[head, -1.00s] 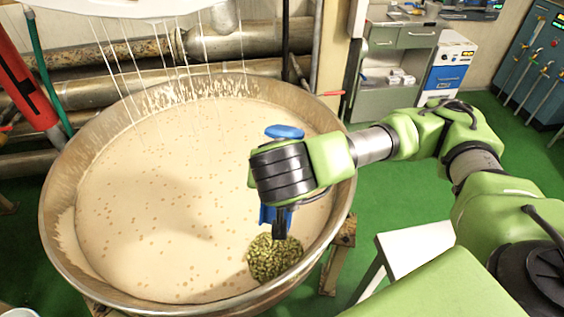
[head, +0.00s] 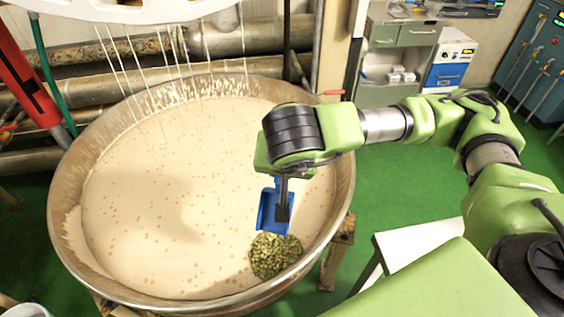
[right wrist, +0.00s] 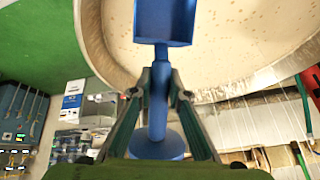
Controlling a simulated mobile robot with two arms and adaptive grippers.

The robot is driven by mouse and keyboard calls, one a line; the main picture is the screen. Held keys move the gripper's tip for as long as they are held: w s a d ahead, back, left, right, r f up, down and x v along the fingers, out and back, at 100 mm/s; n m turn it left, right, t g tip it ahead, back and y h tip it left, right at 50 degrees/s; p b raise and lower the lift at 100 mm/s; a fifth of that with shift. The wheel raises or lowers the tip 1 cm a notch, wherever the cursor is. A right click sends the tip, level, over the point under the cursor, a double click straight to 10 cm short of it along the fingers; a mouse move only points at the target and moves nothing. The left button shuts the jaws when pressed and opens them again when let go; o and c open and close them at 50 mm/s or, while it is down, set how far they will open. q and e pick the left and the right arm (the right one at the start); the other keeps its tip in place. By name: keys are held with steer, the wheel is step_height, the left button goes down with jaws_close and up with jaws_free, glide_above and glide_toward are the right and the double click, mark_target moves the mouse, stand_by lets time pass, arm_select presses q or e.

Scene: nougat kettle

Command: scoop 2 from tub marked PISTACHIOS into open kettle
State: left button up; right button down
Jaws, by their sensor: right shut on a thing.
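The open kettle (head: 62,235) is a wide metal bowl full of cream-coloured nougat with small tan bits. A heap of green pistachios (head: 274,256) lies on the nougat near the kettle's front right wall. My right gripper (head: 283,208) is over the kettle, shut on a blue scoop (head: 268,214). The scoop hangs just above and behind the heap; its pan looks empty. In the right wrist view the fingers (right wrist: 158,85) grip the blue handle (right wrist: 158,110), with the scoop's pan (right wrist: 163,22) beyond. The tub marked PISTACHIOS and my left gripper are not in view.
Thin white strands hang over the kettle's back from a white part (head: 120,10). A red post (head: 30,85) and pipes stand behind left. A white stool or table (head: 415,246) is right of the kettle. Grey cabinets (head: 402,55) stand behind, with open green floor before them.

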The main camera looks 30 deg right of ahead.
steer(key=r+g+y+p, duration=0.1)
steer(key=g+y+p, duration=0.1)
steer(key=shift+d+r+g, duration=0.15)
steer(key=shift+r+g, duration=0.15)
steer(key=shift+r, duration=0.1)
steer(key=shift+r+m+g+y+p, duration=0.15)
steer(key=shift+r+g+y+p, duration=0.2)
steer(key=shift+g+y, duration=0.25)
steer(key=shift+r+m+g+y+p, duration=0.15)
steer(key=shift+r+g+y+p, duration=0.05)
steer(key=shift+g+y+p, duration=0.35)
steer(key=shift+r+g+y, duration=0.25)
steer(key=shift+g+y, duration=0.4)
steer(key=shift+g, duration=0.1)
steer(key=shift+r+g+y, duration=0.3)
steer(key=shift+g+y, duration=0.3)
steer(key=shift+g, duration=0.2)
